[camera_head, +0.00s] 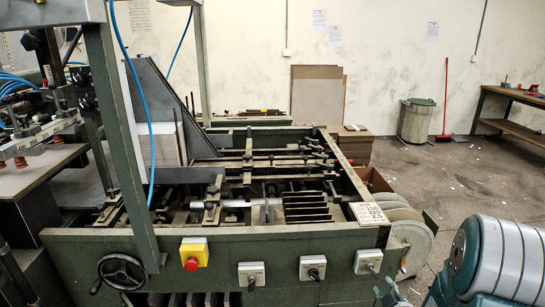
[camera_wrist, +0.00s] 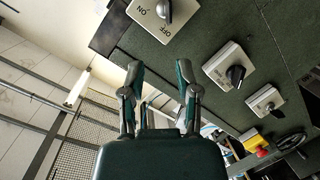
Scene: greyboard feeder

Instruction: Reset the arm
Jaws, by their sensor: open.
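My gripper (camera_wrist: 160,82) shows in the wrist view with its two fingers apart and nothing between them. The view there is tilted, and the green front panel of the feeder (camera_wrist: 190,45) lies beyond and to the right of the fingers. A rotary switch marked ON and OFF (camera_wrist: 163,10) is near the top, beyond the fingertips and apart from them. In the head view, part of my arm (camera_head: 505,258) is at the lower right, beside the feeder (camera_head: 215,248).
The feeder front carries a yellow box with a red button (camera_head: 192,259), several rotary switches (camera_head: 312,268) and a handwheel (camera_head: 122,271). A bin (camera_head: 417,122) and a bench (camera_head: 515,98) stand at the back right. Floor (camera_head: 470,185) between them and the feeder is mostly clear.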

